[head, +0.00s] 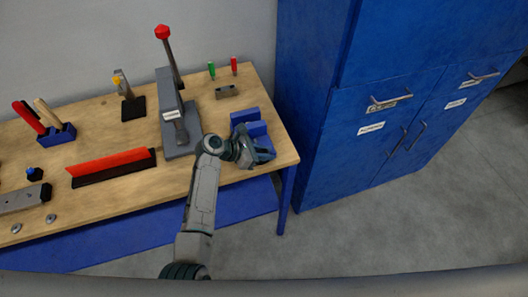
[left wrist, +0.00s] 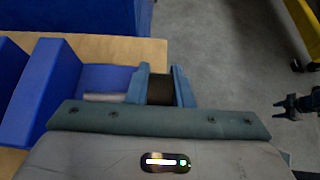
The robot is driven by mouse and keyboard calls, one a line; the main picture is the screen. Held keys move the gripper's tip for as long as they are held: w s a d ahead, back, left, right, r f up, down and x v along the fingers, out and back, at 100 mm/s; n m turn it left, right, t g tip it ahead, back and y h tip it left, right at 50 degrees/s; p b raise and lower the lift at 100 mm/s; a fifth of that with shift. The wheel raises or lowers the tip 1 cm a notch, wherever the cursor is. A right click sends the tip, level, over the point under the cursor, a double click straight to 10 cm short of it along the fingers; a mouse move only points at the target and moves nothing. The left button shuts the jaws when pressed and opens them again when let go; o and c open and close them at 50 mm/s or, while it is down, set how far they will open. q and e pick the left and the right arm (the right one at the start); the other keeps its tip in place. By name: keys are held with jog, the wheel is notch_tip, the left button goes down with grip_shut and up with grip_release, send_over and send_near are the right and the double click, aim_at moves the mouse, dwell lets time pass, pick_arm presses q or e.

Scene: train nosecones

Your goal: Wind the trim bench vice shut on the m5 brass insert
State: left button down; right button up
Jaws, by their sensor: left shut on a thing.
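The blue trim bench vice (head: 250,124) sits at the right end of the wooden bench. Its blue jaw blocks show at the left of the left wrist view (left wrist: 45,80). My left gripper (head: 262,153) is at the vice's front side, by the bench edge. In the left wrist view my left gripper (left wrist: 160,84) has its two fingers closed on a dark round part, seemingly the vice handle (left wrist: 160,92). A pale rod (left wrist: 103,97) lies between the blue body and the fingers. I cannot make out the brass insert.
A press with a red-knobbed lever (head: 170,110) stands left of the vice. A small block with green and red-handled tools (head: 226,91) is behind it. A blue cabinet (head: 385,100) stands right of the bench (head: 115,185). Floor in front is clear.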

pick_arm(q)
jog(key=shift+w+d+y, duration=0.1)
jog(key=shift+y, duration=0.4)
jog(key=c, duration=1.3)
grip_release()
jog(key=shift+a+r, duration=0.2)
jog(key=shift+a, duration=0.3)
jog(key=shift+b+v, duration=1.6)
jog(key=shift+v, duration=3.35)
jog(key=shift+d, duration=0.1)
